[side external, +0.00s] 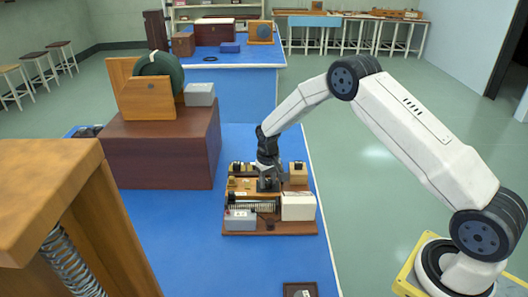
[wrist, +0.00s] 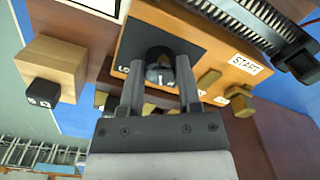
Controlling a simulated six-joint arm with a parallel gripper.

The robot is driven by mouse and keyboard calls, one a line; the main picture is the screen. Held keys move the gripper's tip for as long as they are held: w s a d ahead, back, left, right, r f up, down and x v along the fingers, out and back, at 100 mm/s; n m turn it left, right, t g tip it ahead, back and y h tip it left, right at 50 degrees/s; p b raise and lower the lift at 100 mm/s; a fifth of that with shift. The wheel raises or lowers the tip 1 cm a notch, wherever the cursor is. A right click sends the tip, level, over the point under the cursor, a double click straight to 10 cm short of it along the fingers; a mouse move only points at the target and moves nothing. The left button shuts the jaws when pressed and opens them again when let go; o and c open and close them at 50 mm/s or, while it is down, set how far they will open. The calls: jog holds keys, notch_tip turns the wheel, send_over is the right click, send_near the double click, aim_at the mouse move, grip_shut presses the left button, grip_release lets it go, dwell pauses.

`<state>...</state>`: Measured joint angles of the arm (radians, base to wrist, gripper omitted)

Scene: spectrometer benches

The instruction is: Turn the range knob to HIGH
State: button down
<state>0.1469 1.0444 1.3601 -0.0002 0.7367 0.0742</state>
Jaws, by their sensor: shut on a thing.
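The range knob (wrist: 159,58) is a dark round knob on a black plate on the wooden instrument board (wrist: 190,38). Lettering beside it starts with "LO"; the rest is hidden by my gripper, and I cannot tell where the knob points. In the wrist view my gripper (wrist: 160,80) has its two fingers on either side of the knob, shut on it. In the side view my gripper (side external: 268,182) reaches down onto the instrument (side external: 240,187) on the blue bench, and it hides the knob there.
A coil (side external: 255,204), a grey box (side external: 240,220) and a white box (side external: 298,206) sit on the instrument's near part. A "START" label (wrist: 246,64) and brass pieces (wrist: 209,79) are close to the fingers. A wooden block (wrist: 52,66) stands left. The blue bench (side external: 190,245) is clear left of the instrument.

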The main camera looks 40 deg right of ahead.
aim_at(268, 181)
jog(key=shift+n, duration=0.6)
jog(key=c, duration=0.6)
grip_release()
jog(key=shift+r, duration=0.1)
jog(key=shift+r, duration=3.8)
jog(key=shift+s, duration=0.1)
